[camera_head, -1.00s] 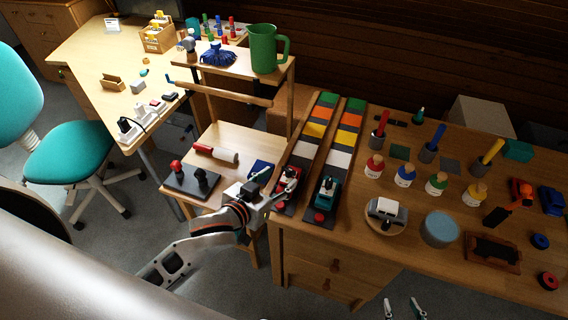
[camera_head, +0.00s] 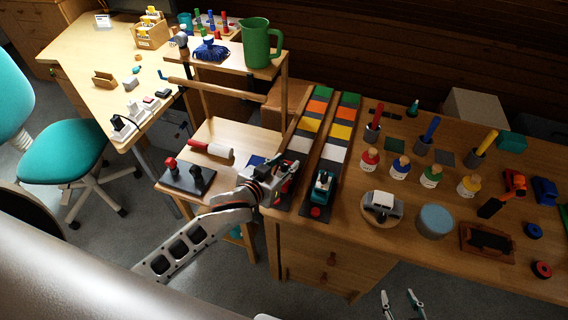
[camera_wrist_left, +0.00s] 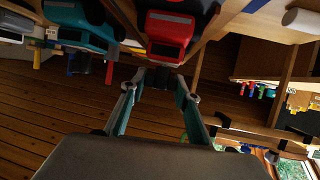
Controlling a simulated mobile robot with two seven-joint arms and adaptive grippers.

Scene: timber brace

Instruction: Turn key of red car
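The red car is at the near end of the left striped track, mostly hidden behind my left gripper (camera_head: 284,178) in the head view. In the left wrist view the red car (camera_wrist_left: 169,36) is at the top, just beyond my left fingertips (camera_wrist_left: 160,78). The left fingers are spread apart, with a dark part at the red car's end showing between the tips. I cannot tell if this is the key or if the fingers touch it. My right gripper (camera_head: 403,304) is open and empty at the bottom edge of the head view.
A teal car (camera_head: 322,187) stands on the neighbouring striped track (camera_head: 336,135), close to the right; it also shows in the wrist view (camera_wrist_left: 78,24). A toy car on a round stand (camera_head: 382,206) is farther right. A joystick box (camera_head: 188,178) is at left.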

